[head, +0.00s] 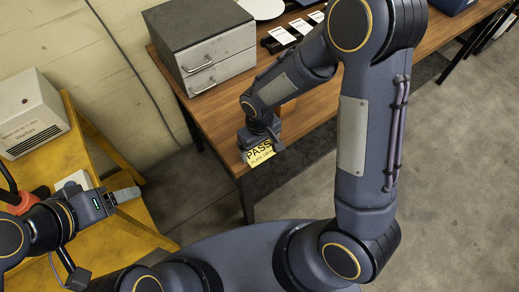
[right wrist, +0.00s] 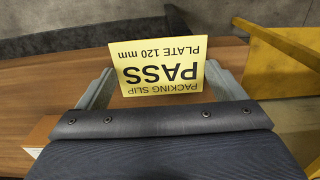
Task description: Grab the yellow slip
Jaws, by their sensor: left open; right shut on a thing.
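The yellow slip (head: 260,153) carries black print reading PASS and is at the front left corner of the wooden bench. My right gripper (head: 264,139) is over that corner and shut on the slip. In the right wrist view the slip (right wrist: 165,72) lies between the two fingers of my right gripper (right wrist: 158,85), its print upside down. My left gripper (head: 128,194) is open and empty at the left, above the yellow stand, well apart from the slip.
The wooden bench (head: 215,118) bears a grey drawer unit (head: 208,50) and a black holder with white cards (head: 283,37). A yellow stand (head: 145,212) at the left bears a white box (head: 30,112). Open floor lies right of the bench.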

